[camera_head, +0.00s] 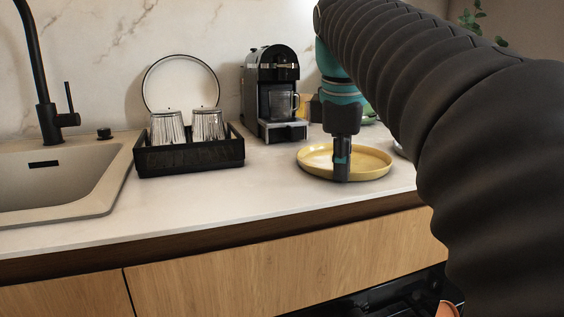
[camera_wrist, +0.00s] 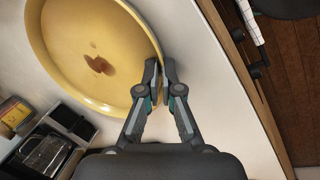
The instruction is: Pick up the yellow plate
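The yellow plate (camera_head: 375,163) is round with a raised rim. It appears to lie flat on the counter in the head view, right of the coffee machine. In the wrist view the plate (camera_wrist: 75,45) fills the upper left, with a brown mark near its middle. My gripper (camera_head: 342,172) points down at the plate's near edge. In the wrist view my gripper's fingertips (camera_wrist: 161,72) are close together with the plate's rim between them, one finger inside the rim and one outside. The fingers hide a small part of the rim.
A black rack (camera_head: 190,158) with two glasses stands left, near the sink (camera_head: 60,180). A coffee machine (camera_head: 273,95) stands behind the plate. The counter (camera_head: 235,195) is clear left of the plate, and its front edge is close to the plate.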

